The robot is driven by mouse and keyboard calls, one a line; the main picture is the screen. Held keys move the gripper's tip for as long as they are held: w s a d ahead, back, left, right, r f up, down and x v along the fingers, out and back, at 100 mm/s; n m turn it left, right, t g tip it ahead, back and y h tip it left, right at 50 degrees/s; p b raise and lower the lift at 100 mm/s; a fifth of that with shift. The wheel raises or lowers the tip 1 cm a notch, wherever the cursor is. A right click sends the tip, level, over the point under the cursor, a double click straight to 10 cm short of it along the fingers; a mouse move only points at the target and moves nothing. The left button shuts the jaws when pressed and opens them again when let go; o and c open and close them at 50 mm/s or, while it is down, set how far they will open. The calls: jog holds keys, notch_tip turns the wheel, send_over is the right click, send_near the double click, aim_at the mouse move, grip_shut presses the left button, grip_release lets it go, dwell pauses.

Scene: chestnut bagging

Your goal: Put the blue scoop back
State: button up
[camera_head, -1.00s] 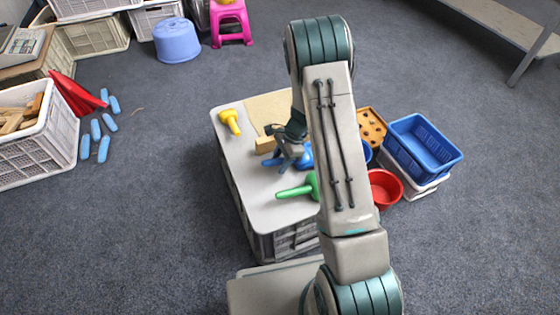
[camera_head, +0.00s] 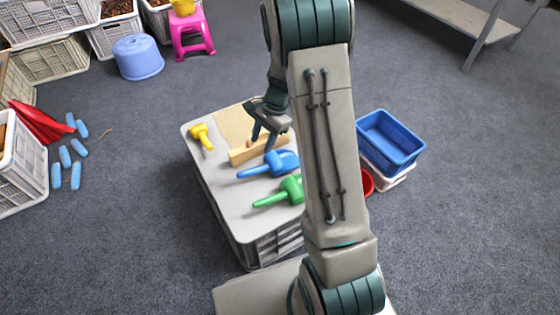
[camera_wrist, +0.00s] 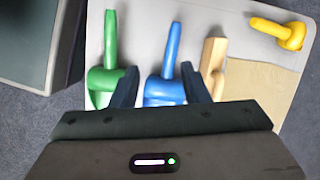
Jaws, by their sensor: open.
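The blue scoop (camera_head: 281,163) lies on the light grey crate top (camera_head: 222,190), between the green scoop (camera_head: 290,188) and a wooden block (camera_head: 243,154). Its handle points left in the head view. In the wrist view the blue scoop (camera_wrist: 171,65) lies between my two dark fingers. My gripper (camera_wrist: 160,85) is open and above the crate top. The head view shows my gripper (camera_head: 266,135) from the side, close to the wooden block and just behind the blue scoop. My arm hides part of the crate top's right side.
A yellow scoop (camera_head: 202,137) lies at the far left corner of the crate top, beside a tan board (camera_head: 235,125). A blue basket (camera_head: 390,139) and a red bowl (camera_head: 367,183) are on the right. Open grey floor surrounds the crate.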

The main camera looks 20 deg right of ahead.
jog(key=s+r+n+t+h, duration=0.1)
jog(key=s+r+n+h, duration=0.1)
jog(key=s+r+n, duration=0.4)
jog(key=s+a+r+n+t+h, duration=0.1)
jog(key=s+r+n, duration=0.6)
jog(key=s, duration=0.8)
jog(key=shift+s+r+h, duration=0.35)
jog(key=shift+r+h, duration=0.15)
jog(key=shift+r, duration=0.15)
jog(key=shift+a, duration=0.1)
notch_tip(320, 180, up, 36)
jog(key=t+p, duration=0.1)
jog(key=p, duration=3.2)
jog(key=shift+d+t, duration=0.2)
jog(key=shift+t, duration=0.1)
